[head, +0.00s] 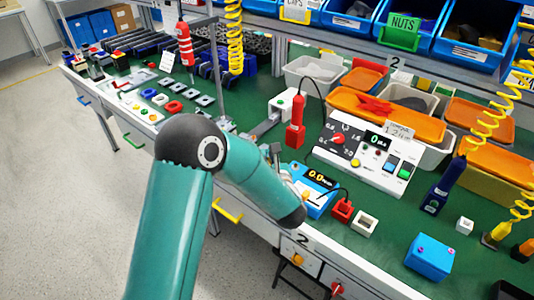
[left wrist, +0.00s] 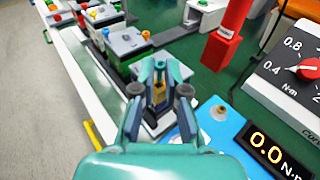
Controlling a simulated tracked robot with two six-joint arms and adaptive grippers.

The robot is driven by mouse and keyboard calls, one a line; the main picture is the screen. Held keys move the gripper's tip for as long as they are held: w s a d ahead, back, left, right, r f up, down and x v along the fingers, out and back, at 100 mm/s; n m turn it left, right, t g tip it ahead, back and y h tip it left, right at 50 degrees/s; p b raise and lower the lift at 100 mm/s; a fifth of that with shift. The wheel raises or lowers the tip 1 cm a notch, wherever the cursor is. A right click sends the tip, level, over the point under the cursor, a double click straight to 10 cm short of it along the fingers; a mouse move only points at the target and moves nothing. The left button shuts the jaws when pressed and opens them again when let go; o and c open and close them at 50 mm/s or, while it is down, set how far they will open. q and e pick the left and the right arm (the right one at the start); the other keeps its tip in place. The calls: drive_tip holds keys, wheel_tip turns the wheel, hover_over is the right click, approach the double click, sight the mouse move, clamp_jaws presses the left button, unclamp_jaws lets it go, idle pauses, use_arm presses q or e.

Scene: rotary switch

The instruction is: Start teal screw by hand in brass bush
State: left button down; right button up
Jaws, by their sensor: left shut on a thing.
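My left gripper (left wrist: 160,74) reaches forward in the left wrist view, its two fingers drawn together at the tips. It is shut on a small teal piece (left wrist: 160,65), which looks like the teal screw and is mostly covered by the fingertips. A brass-coloured patch (left wrist: 158,91) shows between the fingers; I cannot tell if it is the brass bush. The fingers are over a grey block or fixture near the bench edge. I cannot tell whether the screw touches a bush. In the head view my left forearm hides most of this spot. My right gripper is not in view.
A blue torque meter (head: 318,193) reading 0.0 stands close by the gripper. Grey fixtures with coloured knobs (left wrist: 127,43) lie beyond the gripper.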

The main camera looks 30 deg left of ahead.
use_arm(q)
drive_tip(key=shift+s+b, duration=0.1)
drive_tip(key=shift+b, duration=0.25)
idle(0.7)
drive_tip(key=shift+f+b, duration=0.75)
drive_tip(key=shift+b, duration=0.3)
idle(0.9)
drive_tip(key=c, duration=1.1)
unclamp_jaws()
drive_tip(key=shift+c, duration=0.2)
drive_tip(key=v, duration=1.2)
